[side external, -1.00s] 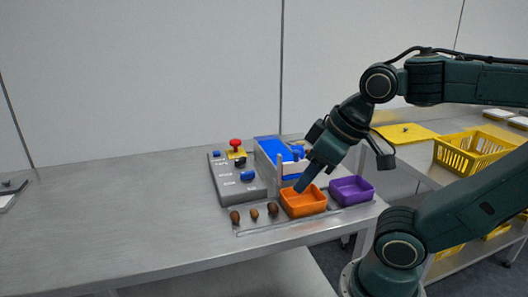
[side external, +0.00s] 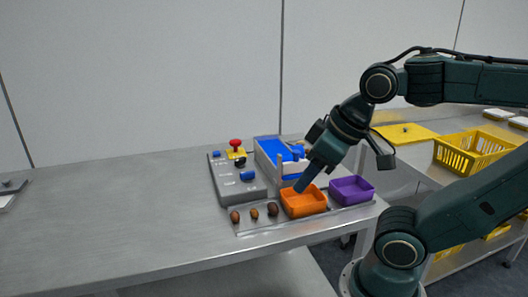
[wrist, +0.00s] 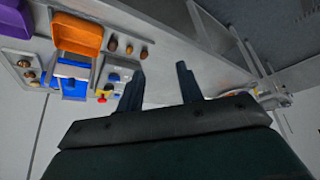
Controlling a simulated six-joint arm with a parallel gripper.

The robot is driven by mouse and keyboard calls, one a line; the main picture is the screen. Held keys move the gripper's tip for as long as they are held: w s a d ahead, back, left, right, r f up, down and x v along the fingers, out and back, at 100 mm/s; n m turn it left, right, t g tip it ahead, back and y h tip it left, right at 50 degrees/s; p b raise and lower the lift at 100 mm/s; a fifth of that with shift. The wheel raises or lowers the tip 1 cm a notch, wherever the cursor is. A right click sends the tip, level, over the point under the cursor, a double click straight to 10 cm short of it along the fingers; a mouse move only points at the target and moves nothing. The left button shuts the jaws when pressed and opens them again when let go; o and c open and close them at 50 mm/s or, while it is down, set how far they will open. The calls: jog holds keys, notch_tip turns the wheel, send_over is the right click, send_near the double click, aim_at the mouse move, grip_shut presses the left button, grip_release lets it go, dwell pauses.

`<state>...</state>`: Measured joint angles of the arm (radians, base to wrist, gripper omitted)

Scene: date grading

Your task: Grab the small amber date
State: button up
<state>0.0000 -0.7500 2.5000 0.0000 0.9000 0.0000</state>
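The small amber date (side external: 254,214) is the smallest of three dates in a row on a metal strip, between a brown date (side external: 235,217) and a darker date (side external: 273,209). In the wrist view it is the middle date (wrist: 129,50) of the row. My gripper (side external: 298,189) points down and appears over the orange bin (side external: 305,212) in the side view, to the right of the dates. In the wrist view my gripper (wrist: 161,68) has its two fingers wide apart with nothing between them. It is apart from the amber date.
A purple bin (side external: 352,199) stands right of the orange one. Behind are a blue and white chute (side external: 268,150) and a grey control box (side external: 231,188) with a red button (side external: 235,143). The table's left part is mostly clear. A yellow basket (side external: 470,152) stands at the right.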

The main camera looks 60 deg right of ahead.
jog(key=shift+o, duration=0.4)
jog(key=o, duration=0.4)
jog(key=w+d+f+m+g+y, duration=0.1)
jog(key=w+d+m, duration=0.2)
jog(key=w+m, duration=0.3)
jog(key=w+d+f+m+g, duration=0.1)
jog(key=w+d+f+m, duration=0.2)
jog(key=m, duration=0.4)
jog(key=w+d+f+m+y, duration=0.1)
jog(key=w+d+f+m, duration=0.2)
jog(key=d+m, duration=0.2)
jog(key=w+d+f+m+y, duration=0.1)
jog(key=w+d+f+m, duration=0.1)
jog(key=d+m, duration=0.3)
jog(key=w+m, duration=0.1)
jog(key=m, duration=0.2)
jog(key=shift+d+f+g, duration=0.3)
jog(key=shift+d+f, duration=0.1)
jog(key=shift+f, duration=0.1)
send_near(254, 214)
jog(key=shift+w+d+f, duration=0.2)
jog(key=shift+w+f, duration=0.2)
jog(key=shift+f, duration=0.4)
jog(key=shift+w+d+f, duration=0.15)
jog(key=shift+w+f, duration=0.25)
jog(key=shift+f, duration=0.35)
